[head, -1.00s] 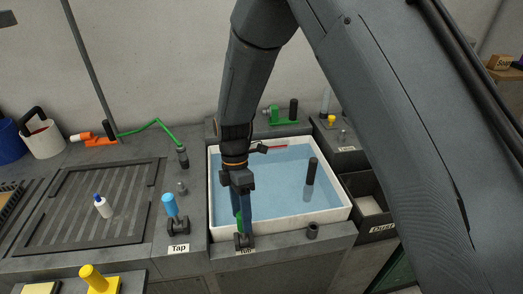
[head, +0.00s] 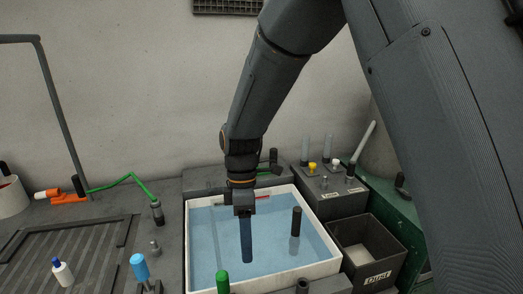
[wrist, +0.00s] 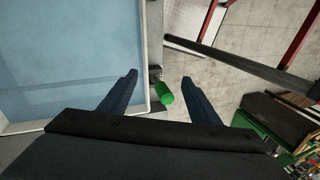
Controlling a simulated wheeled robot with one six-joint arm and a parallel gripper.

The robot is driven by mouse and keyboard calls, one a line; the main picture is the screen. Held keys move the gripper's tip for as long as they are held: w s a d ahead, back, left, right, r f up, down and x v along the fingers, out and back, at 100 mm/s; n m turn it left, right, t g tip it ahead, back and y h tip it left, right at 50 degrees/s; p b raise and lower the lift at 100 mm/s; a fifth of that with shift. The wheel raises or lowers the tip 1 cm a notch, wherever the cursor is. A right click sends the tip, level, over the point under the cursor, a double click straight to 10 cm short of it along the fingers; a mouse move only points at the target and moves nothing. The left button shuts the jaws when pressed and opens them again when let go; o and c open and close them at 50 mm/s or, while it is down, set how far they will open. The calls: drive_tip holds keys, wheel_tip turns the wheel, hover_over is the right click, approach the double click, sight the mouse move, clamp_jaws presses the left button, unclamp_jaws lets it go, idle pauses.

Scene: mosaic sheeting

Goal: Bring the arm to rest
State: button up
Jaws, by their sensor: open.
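My gripper (head: 246,258) points down over the water tray (head: 338,266) in the head view, its blue-grey fingers seen nearly edge-on. In the wrist view my gripper (wrist: 159,76) has its two fingers wide apart with nothing held between them. A green handle (head: 223,281) stands at the tray's front edge in the head view, apart from the fingers. In the wrist view the green handle (wrist: 164,94) shows in the gap between the fingers, beyond them. My arm reaches down from the upper right of the head view.
A dark upright peg (head: 296,221) stands in the tray, right of my gripper. A dust bin (head: 398,247) is at the right. A blue-topped lever (head: 139,266) and a white bottle (head: 62,271) stand at the left.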

drive_tip(key=s+d+f+m+t+b, duration=0.1)
drive_tip(key=s+d+m+t+b, duration=0.1)
drive_tip(key=d+m, duration=0.8)
drive_tip(key=s+d+f+m+t+b, duration=0.1)
drive_tip(key=s+d+m+t+b, duration=0.1)
drive_tip(key=d+m, duration=0.7)
drive_tip(key=s+d, duration=0.1)
drive_tip(key=d, duration=0.5)
drive_tip(key=shift+s+d+f+m+t+y+b, duration=0.2)
drive_tip(key=shift+f+m+t+y+b, duration=0.1)
drive_tip(key=shift+m+b, duration=0.1)
